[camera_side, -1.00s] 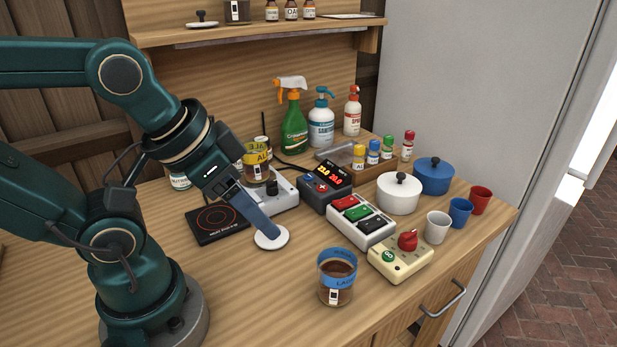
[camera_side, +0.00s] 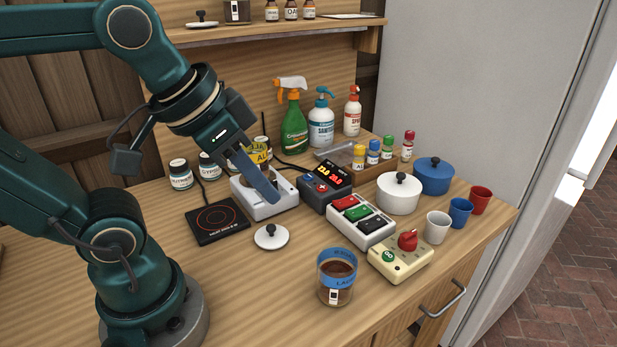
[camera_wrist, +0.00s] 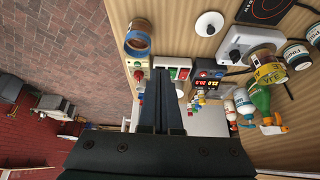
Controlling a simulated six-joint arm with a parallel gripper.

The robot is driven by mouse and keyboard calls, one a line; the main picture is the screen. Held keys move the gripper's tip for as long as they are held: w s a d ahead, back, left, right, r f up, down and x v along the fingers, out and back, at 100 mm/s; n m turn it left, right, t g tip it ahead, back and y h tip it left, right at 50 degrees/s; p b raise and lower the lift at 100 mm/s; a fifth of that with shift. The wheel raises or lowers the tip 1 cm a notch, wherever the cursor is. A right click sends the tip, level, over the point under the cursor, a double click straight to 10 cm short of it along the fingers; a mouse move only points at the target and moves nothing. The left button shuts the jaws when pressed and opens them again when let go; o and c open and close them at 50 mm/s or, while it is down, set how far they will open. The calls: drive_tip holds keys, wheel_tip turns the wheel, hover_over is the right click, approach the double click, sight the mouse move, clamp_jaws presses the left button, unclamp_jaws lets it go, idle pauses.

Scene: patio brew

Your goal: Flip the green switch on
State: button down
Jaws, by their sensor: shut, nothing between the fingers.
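A white switch box (camera_side: 376,238) with a red, a green and a black rocker stands on the bench, right of centre in the side view. The green switch (camera_side: 357,213) is the middle rocker; which way it is tipped is too small to tell. In the wrist view the box shows just past my fingertips, with part of the green switch (camera_wrist: 183,74) visible. My gripper (camera_side: 274,202) is shut and empty. In the side view it hangs left of the switch box, in front of a white scale-like device, clear of the green switch. It also shows in the wrist view (camera_wrist: 165,73).
A cream box with a red knob (camera_side: 408,240) and a jar of brown contents (camera_side: 337,275) stand in front. A display box (camera_side: 325,185) and a white pot (camera_side: 398,195) stand near the switches. A white lid (camera_side: 271,237) lies left, beside a black hot plate (camera_side: 217,220).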

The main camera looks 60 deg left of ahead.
drive_tip(key=w+r, duration=0.4)
drive_tip(key=w, duration=0.1)
drive_tip(key=g, duration=0.3)
hover_over(352, 213)
drive_tip(key=s, duration=0.3)
drive_tip(key=shift+s+x, duration=0.45)
drive_tip(key=shift+x, duration=1.35)
drive_tip(key=shift+w+f, duration=0.1)
drive_tip(key=shift+w, duration=0.05)
drive_tip(key=x, duration=0.8)
drive_tip(key=s+x, duration=0.1)
drive_tip(key=x, duration=0.4)
drive_tip(key=shift+s+f, duration=0.1)
drive_tip(key=shift+f, duration=0.45)
